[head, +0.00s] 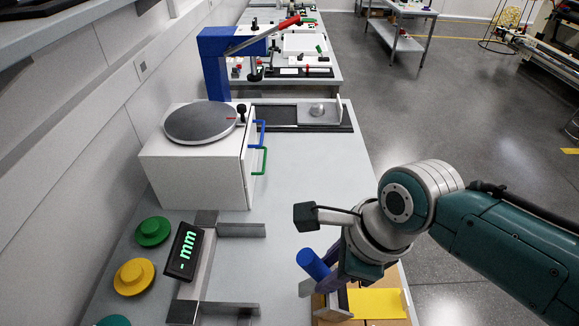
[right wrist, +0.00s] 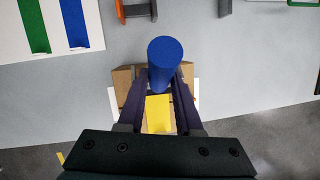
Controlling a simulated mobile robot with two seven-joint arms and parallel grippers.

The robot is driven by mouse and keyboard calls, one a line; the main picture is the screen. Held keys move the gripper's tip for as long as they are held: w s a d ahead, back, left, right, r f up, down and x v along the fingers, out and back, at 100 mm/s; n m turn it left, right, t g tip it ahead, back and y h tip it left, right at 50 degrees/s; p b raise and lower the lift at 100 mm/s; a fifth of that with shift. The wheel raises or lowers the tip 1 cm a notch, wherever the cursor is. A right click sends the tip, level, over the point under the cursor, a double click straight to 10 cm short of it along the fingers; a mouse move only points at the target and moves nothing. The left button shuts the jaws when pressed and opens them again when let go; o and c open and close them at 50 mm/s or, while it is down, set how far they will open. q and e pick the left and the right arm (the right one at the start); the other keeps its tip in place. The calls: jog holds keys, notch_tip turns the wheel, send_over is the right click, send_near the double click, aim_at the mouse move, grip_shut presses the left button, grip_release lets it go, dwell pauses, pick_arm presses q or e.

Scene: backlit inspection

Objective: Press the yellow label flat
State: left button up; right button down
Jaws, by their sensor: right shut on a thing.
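The yellow label (head: 377,303) lies on top of a brown cardboard box (head: 330,322) at the near edge of the bench. In the right wrist view the label (right wrist: 158,113) shows between my fingers, with brown box (right wrist: 122,80) on both sides. My right gripper (head: 331,277) is over the box and shut on a blue cylinder (head: 313,263). In the right wrist view the cylinder (right wrist: 165,62) stands out past the fingertips (right wrist: 165,78). I cannot tell whether the cylinder touches the label or box. My left gripper is not in view.
A digital caliper (head: 186,251) lies left of the box, with green (head: 152,231) and yellow (head: 133,276) knobbed discs beside it. A white cabinet (head: 195,175) with a grey turntable (head: 200,122) stands behind. The bench (head: 310,190) is clear between cabinet and arm.

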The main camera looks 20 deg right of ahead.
jog(key=shift+f+b, duration=0.35)
jog(key=shift+f, duration=0.05)
dwell(0.4)
jog(key=shift+d, duration=0.2)
jog(key=shift+s+d+p, duration=0.15)
jog(key=shift+d+p, duration=0.1)
jog(key=shift+p, duration=0.1)
jog(key=shift+d, duration=0.15)
jog(key=shift+s+d, duration=0.1)
dwell(0.3)
jog(key=shift+s+d+f, duration=0.1)
jog(key=shift+s+d, duration=0.05)
jog(key=shift+d, duration=0.35)
jog(key=shift+d+p, duration=0.2)
jog(key=shift+p, duration=0.25)
jog(key=shift+s+d, duration=0.15)
jog(key=shift+d, duration=0.15)
